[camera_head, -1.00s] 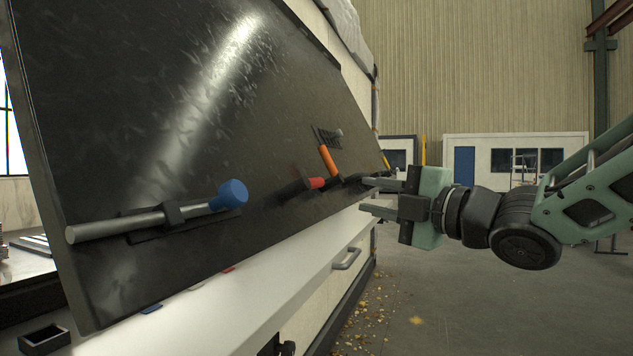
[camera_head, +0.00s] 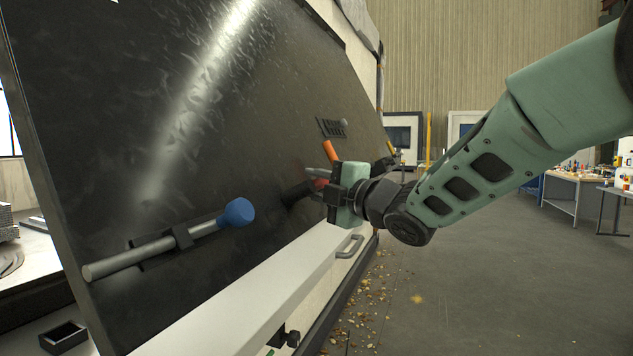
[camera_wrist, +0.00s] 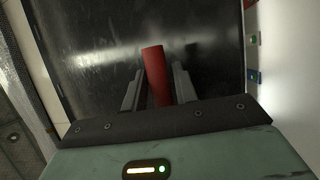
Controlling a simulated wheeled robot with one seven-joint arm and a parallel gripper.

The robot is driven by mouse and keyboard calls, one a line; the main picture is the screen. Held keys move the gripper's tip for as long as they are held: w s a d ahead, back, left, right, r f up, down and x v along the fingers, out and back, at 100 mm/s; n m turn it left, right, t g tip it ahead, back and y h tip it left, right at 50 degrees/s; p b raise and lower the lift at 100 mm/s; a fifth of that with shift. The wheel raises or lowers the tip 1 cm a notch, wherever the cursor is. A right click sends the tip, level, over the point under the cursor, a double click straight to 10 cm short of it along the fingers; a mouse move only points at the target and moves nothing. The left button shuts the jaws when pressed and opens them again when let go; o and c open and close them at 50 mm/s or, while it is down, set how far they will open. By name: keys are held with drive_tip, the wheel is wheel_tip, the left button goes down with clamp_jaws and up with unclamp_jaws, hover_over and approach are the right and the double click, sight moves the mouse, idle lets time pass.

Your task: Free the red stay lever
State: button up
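The red stay lever (camera_head: 319,184) is on the lower part of the dark tilted panel in the head view, partly hidden by my gripper (camera_head: 315,184). In the wrist view, the red lever (camera_wrist: 156,77) stands between the two fingers of my gripper (camera_wrist: 158,72). The gripper is open, with small gaps visible between lever and fingers. Whether either finger touches it deeper in, I cannot tell. The lever's base is hidden in the wrist view.
A blue-knobbed grey lever (camera_head: 235,212) sits in a bracket nearer on the panel (camera_head: 150,110). An orange handle (camera_head: 330,150) is just above my gripper. A white ledge (camera_head: 235,295) with a grey pull handle (camera_head: 349,246) runs below. Open floor lies to the right.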

drive_tip(key=shift+c, duration=0.3)
clamp_jaws()
